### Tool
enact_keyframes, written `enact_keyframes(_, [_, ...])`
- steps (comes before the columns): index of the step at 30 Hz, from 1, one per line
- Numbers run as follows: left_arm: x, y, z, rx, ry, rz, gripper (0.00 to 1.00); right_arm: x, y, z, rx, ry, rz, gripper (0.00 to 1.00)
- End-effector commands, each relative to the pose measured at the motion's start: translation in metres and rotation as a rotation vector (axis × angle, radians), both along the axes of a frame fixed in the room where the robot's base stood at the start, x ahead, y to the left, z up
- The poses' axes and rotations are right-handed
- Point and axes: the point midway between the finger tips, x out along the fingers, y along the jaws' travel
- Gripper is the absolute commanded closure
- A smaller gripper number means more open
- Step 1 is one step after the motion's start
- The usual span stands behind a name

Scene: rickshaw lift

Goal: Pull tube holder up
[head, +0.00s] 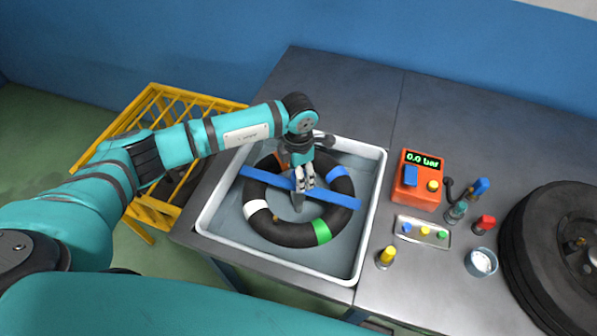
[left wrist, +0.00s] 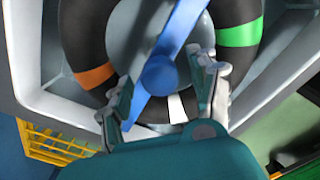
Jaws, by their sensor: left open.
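The tube holder (head: 340,199) is a blue bar lying across a black inner tube (head: 268,228) with blue, green, white and orange bands. The tube sits in a white-rimmed basin (head: 372,215). In the left wrist view the bar (left wrist: 186,22) carries a round blue knob (left wrist: 160,75) at its middle. My left gripper (head: 304,183) points down over the middle of the bar. In the left wrist view its open fingers (left wrist: 165,86) stand on either side of the knob, with gaps visible. The gripper hides the knob in the head view. My right gripper is not in view.
A yellow rack (head: 135,120) stands left. The back of the table is clear.

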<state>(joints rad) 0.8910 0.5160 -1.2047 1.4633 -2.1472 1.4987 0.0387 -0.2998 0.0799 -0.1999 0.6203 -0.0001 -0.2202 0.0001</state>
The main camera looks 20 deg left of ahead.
Motion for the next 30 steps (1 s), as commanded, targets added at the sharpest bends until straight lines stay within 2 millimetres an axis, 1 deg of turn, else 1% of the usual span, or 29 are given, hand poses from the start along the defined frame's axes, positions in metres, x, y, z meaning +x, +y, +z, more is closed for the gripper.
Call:
enact_keyframes(5, [0.0,0.0,0.002,0.0,0.0,0.0,0.39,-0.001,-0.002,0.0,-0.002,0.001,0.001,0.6])
enact_keyframes(8, [0.0,0.0,0.012,0.0,-0.001,-0.001,0.39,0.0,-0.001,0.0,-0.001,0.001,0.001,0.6])
enact_keyframes(11, [0.001,0.0,0.031,0.0,-0.003,-0.001,0.39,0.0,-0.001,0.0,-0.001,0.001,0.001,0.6])
enact_keyframes(18, [0.0,0.001,0.082,0.001,-0.004,0.0,0.39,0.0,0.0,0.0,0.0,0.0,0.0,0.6])
enact_keyframes(21, [-0.001,0.001,0.099,0.0,-0.003,-0.001,0.39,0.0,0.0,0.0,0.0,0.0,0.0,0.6])
enact_keyframes(24, [-0.001,0.0,0.111,0.0,-0.003,0.0,0.39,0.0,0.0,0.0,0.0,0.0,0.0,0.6])
enact_keyframes(30, [-0.001,0.0,0.12,0.001,-0.001,0.001,0.39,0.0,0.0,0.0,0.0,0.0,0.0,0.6])
